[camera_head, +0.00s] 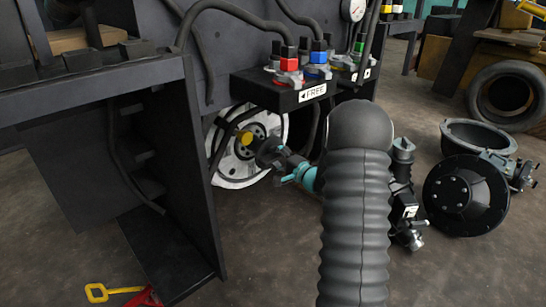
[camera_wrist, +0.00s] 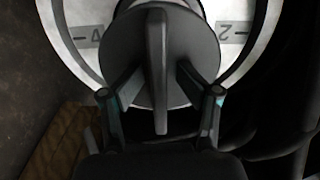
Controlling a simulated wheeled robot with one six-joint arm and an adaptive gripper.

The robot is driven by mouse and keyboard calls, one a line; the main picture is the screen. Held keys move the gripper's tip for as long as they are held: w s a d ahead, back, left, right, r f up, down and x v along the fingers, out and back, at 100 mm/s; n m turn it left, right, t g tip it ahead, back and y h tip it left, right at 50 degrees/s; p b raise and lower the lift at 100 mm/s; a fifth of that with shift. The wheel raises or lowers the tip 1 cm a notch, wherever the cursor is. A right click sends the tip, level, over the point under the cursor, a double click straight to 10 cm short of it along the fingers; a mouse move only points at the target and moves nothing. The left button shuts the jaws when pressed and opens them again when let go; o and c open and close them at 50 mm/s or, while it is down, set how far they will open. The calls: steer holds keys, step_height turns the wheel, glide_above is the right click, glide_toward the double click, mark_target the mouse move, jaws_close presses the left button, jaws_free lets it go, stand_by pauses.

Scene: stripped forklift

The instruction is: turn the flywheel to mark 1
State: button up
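The flywheel (camera_head: 226,170) is a pale disc with a dark bolted centre, standing upright beneath the forklift's valve block. In the wrist view its pale rim (camera_wrist: 75,12) shows a 4 at left and a 2 at right, both upside down; mark 1 is not in sight. A dark round knob with a raised bar (camera_wrist: 157,70) fills the middle of that view. My gripper (camera_wrist: 159,75) has its two fingers on either side of the bar, apart, with small gaps that seem to show. In the head view my gripper (camera_head: 262,149) is at the flywheel's front, partly hidden by my wrist.
A yellow round piece (camera_head: 245,138) sits at the flywheel's centre. The valve block (camera_head: 285,98) with coloured caps and a FREE label overhangs it. A dark frame panel (camera_head: 200,170) stands close at left. Dark hoses (camera_wrist: 285,110) run at right. A round housing (camera_head: 465,195) lies on the floor.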

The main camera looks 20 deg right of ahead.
steer(key=shift+v, duration=1.2)
steer(key=v, duration=0.7)
